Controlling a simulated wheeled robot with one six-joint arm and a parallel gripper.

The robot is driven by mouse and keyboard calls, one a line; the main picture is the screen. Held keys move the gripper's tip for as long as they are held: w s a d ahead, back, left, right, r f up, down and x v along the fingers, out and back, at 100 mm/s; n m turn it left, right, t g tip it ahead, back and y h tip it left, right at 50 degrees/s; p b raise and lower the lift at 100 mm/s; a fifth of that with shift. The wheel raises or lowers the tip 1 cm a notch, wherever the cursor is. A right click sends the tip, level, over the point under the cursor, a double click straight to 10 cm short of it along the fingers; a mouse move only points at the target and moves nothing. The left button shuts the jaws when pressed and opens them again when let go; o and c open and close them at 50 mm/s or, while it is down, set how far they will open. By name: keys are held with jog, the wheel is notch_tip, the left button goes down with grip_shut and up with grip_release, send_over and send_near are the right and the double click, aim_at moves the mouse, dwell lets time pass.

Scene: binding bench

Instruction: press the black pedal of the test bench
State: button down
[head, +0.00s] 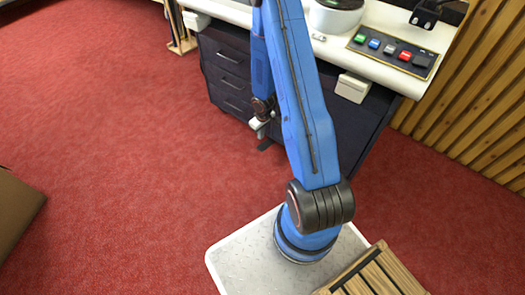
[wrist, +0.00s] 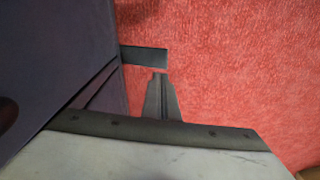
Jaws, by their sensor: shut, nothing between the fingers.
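The black pedal (wrist: 145,56) is a short dark bar sticking out from the side of the dark bench cabinet in the wrist view. In the head view the pedal (head: 265,146) is a small dark piece low at the cabinet's foot, partly hidden by my arm. My gripper (wrist: 160,74) is shut and empty, its tips pointing at the pedal's outer part. A thin strip of red shows between tips and pedal; I cannot tell the true distance. In the head view my gripper (head: 260,131) hangs just above and beside the pedal.
The dark cabinet (head: 228,83) with drawers stands close beside my gripper. The white benchtop (head: 384,28) carries a panel (head: 378,58) of coloured buttons. A white box (head: 352,87) is fixed at the bench front. Red carpet (head: 120,140) is clear to the left. A slatted wooden wall (head: 480,95) stands at right.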

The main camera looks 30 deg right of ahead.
aim_at(261, 149)
jog(key=shift+s+f, duration=0.3)
jog(key=shift+f, duration=0.25)
jog(key=shift+s+f, duration=0.25)
jog(key=shift+f, duration=0.25)
jog(key=shift+f, duration=0.1)
jog(key=shift+w+f, duration=0.2)
jog(key=shift+f, duration=1.5)
jog(key=shift+w+f, duration=0.2)
jog(key=shift+f, duration=1.45)
jog(key=shift+f, duration=2.25)
jog(key=shift+s, duration=0.1)
